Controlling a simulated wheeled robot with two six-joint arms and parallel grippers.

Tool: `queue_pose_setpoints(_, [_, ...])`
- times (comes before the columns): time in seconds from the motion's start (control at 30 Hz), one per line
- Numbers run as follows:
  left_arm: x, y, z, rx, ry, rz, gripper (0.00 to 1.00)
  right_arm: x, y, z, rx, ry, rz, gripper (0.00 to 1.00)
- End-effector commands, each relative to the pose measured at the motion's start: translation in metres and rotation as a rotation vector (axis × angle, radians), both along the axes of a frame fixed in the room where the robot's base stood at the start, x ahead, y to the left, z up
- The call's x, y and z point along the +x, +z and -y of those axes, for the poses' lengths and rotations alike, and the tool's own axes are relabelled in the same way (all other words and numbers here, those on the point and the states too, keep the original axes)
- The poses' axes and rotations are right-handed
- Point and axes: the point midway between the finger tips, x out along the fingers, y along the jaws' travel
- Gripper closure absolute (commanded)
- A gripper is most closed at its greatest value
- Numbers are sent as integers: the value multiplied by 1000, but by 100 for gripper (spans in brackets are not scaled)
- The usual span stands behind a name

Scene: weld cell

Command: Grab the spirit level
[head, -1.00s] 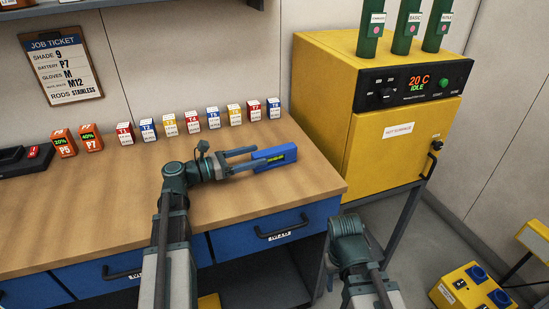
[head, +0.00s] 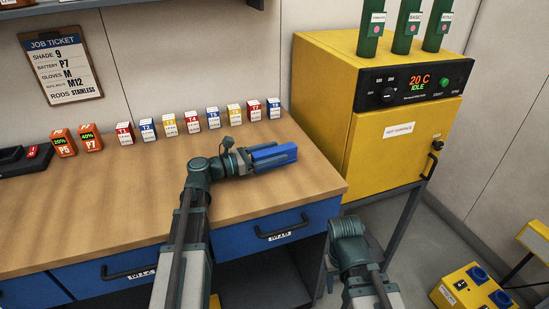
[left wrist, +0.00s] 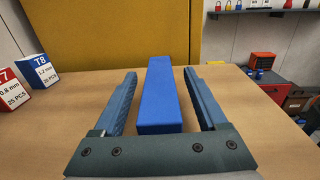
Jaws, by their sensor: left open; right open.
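The spirit level is a blue bar (head: 274,158) lying on the workbench near its right end. My left gripper (head: 272,154) is open, with its fingers reaching along the bar. In the left wrist view the spirit level (left wrist: 158,95) lies between the two open fingers of my left gripper (left wrist: 160,76), with a visible gap on each side. My right arm shows at the lower right of the head view, in front of the bench; its gripper fingers are not visible.
Several small labelled boxes (head: 213,118) stand in a row behind the level. Two orange batteries (head: 88,137) stand at the left. A yellow oven (head: 340,90) stands right of the workbench (head: 90,210).

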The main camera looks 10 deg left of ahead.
Motion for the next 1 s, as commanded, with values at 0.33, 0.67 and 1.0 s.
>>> queue_pose_setpoints(0.33, [0, 0, 0, 0, 0, 0, 79, 0, 0, 0, 0, 0, 0, 50])
queue_pose_setpoints(0.67, [0, 0, 0, -1, 0, 1, 100, 0, 0, 0, 0, 0, 0, 50])
queue_pose_setpoints(1.0, [1, 15, 4, -1, 0, 1, 100, 0, 15, 0, 0, 0, 0, 50])
